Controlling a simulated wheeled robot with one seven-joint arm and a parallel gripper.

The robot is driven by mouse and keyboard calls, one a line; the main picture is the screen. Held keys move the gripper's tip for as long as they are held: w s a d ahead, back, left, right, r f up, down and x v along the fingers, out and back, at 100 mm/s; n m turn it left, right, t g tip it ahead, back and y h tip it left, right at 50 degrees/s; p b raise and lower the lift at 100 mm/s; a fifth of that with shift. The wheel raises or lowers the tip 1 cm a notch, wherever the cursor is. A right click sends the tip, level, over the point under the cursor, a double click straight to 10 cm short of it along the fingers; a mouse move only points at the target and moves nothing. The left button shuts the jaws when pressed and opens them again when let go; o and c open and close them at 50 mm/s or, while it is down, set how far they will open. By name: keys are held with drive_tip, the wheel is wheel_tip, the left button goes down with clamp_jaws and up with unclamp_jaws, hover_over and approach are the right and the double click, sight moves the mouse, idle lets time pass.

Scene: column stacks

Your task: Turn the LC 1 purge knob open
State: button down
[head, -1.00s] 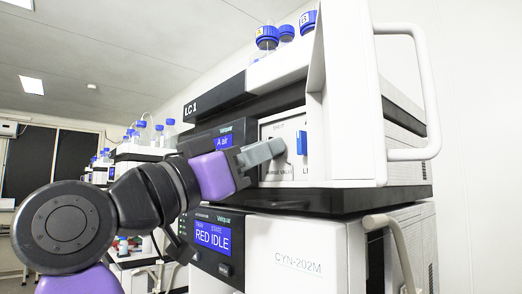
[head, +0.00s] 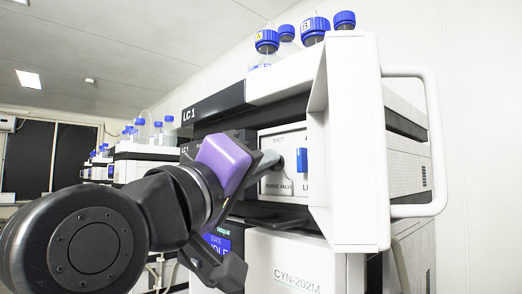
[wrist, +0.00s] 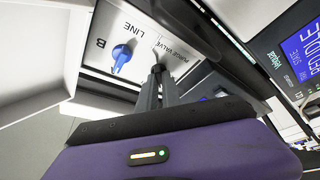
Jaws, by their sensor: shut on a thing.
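The instrument labelled LC 1 (head: 190,116) has an open bay with a white valve panel (head: 270,185) marked PURGE VALVE. My gripper (head: 272,163) reaches into the bay from the left, its grey fingers against the panel. The fingers are shut on the small dark purge knob (head: 281,161), which they mostly hide. In the wrist view the closed fingertips (wrist: 157,72) meet at the knob beside the PURGE VALVE lettering. A blue handle (head: 301,160) sits just right of the knob, apart from my fingers; it also shows in the wrist view (wrist: 122,57), beside LINE and B.
A white door panel (head: 350,130) with a large handle (head: 432,140) stands right of the bay. Blue-capped bottles (head: 315,30) stand on top. A black ledge (head: 270,217) and the CYN-202M unit (head: 300,265) lie below. Free room is left of the arm.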

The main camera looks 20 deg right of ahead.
drive_tip(key=n+y+p, duration=0.1)
drive_tip(key=n+p, duration=0.1)
drive_tip(key=r+n+y+p, duration=0.1)
drive_tip(key=n+p, duration=0.2)
drive_tip(key=shift+d, duration=0.1)
drive_tip(key=shift+f+n+y+p, duration=0.1)
drive_tip(key=shift+n+y+p, duration=0.4)
drive_tip(key=shift+n, duration=0.55)
drive_tip(key=shift+f+n+y+p, duration=0.1)
drive_tip(key=shift+n+y+p, duration=0.2)
drive_tip(key=shift+n+p, duration=0.6)
drive_tip(key=shift+n, duration=0.35)
drive_tip(key=shift+g, duration=0.3)
drive_tip(key=c, duration=1.5)
unclamp_jaws()
drive_tip(key=shift+d+f, duration=0.1)
drive_tip(key=shift+f, duration=0.05)
drive_tip(key=shift+c, duration=0.2)
drive_tip(key=shift+s, duration=0.1)
drive_tip(key=b+v, duration=0.3)
drive_tip(key=v, duration=0.5)
